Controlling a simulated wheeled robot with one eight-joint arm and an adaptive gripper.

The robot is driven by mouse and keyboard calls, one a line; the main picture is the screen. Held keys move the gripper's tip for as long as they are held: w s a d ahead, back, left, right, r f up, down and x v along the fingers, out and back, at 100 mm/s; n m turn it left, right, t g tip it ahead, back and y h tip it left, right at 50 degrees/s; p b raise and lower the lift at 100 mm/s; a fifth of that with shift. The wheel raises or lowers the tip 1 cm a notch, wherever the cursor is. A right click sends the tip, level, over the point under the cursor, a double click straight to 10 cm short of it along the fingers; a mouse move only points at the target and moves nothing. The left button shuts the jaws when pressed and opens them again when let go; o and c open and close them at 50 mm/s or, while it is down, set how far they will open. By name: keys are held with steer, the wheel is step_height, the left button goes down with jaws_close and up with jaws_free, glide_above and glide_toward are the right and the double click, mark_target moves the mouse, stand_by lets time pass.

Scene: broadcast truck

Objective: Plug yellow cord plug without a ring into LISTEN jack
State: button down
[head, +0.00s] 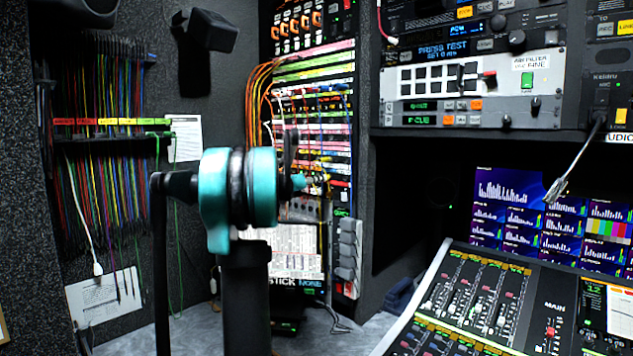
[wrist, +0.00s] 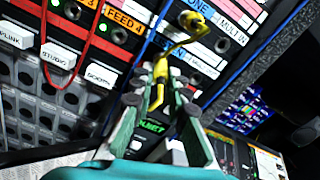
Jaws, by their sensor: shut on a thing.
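My gripper (wrist: 160,92) reaches to the patch panel and is shut on a yellow cord plug (wrist: 159,72) between its teal and grey fingers. The yellow cord bends below the fingertips and also runs toward the upper right, where a yellow piece (wrist: 194,22) sits at the panel. I cannot tell whether the held plug has a ring. In the head view, my teal arm hides much of the gripper (head: 316,181) in front of the panel.
White jack labels line the panel (wrist: 105,75). In the head view, colored cords (head: 100,190) hang at left and a mixing console (head: 480,305) stands at right.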

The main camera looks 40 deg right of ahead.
steer(key=shift+d, duration=0.45)
steer(key=c, duration=1.4)
jaws_free()
steer(key=shift+a, duration=0.1)
steer(key=a, duration=0.7)
steer(key=s+a, duration=0.1)
steer(key=a, duration=0.3)
steer(key=shift+a, duration=0.35)
